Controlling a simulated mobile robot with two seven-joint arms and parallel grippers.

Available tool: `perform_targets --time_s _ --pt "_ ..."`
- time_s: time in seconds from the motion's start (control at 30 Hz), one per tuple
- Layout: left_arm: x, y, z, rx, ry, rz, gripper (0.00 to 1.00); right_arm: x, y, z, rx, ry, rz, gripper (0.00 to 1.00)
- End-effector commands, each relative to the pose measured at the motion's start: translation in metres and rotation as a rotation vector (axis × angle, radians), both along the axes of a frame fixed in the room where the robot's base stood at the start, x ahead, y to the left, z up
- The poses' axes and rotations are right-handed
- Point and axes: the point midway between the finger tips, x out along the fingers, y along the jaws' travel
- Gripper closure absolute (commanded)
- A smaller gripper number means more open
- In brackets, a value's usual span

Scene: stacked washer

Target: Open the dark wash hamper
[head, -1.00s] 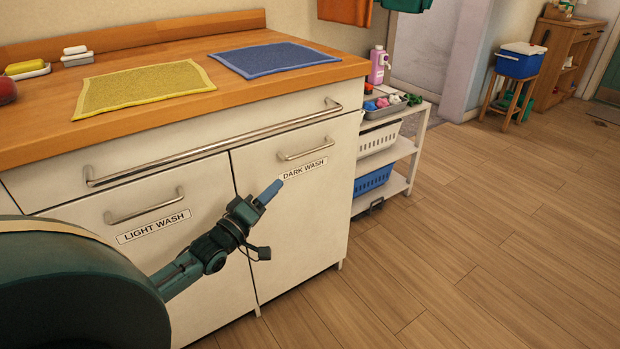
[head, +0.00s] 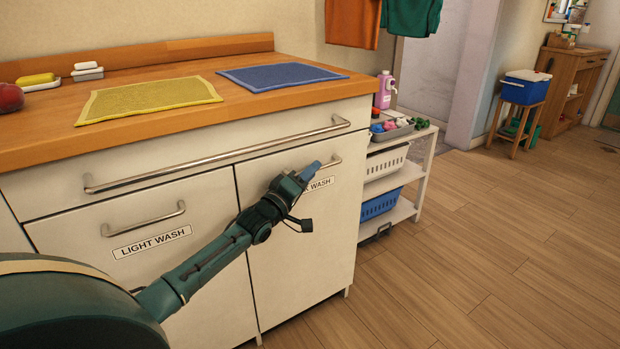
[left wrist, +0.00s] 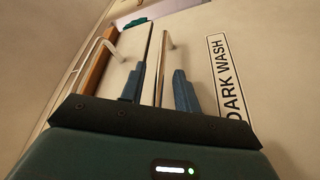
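The dark wash hamper (head: 312,240) is the right-hand white front under the counter, and it is shut. Its metal handle (head: 331,164) is partly hidden behind my left gripper (head: 309,172) in the head view. Its label, partly covered there, reads DARK WASH (left wrist: 227,80) in the left wrist view. In that view my left gripper (left wrist: 158,90) has its two blue fingers apart, with the handle bar (left wrist: 163,68) running between them. I cannot tell whether either finger touches the bar. My right gripper is in neither view.
The light wash hamper (head: 130,275) is shut on the left. A drawer with a long handle (head: 220,157) lies above both. Yellow (head: 150,99) and blue (head: 280,77) mats lie on the wooden counter. A white shelf cart (head: 402,211) stands right; the floor (head: 480,260) is clear.

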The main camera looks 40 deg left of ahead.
Motion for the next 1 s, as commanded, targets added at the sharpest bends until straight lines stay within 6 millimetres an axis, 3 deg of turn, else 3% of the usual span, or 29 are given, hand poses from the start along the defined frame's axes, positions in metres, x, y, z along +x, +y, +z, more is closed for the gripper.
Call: perform_targets --time_s 0.37,0.73,1.0 --pt "0.0047 -0.0002 0.0011 0.0 0.001 0.001 0.68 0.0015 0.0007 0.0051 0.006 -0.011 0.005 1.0" --pt "0.0045 -0.0004 0.0009 0.0 0.001 0.001 0.99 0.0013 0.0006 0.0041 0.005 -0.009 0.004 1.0" --pt "0.0044 -0.0003 0.0008 0.0 0.001 0.001 1.0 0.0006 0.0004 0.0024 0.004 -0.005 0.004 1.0"
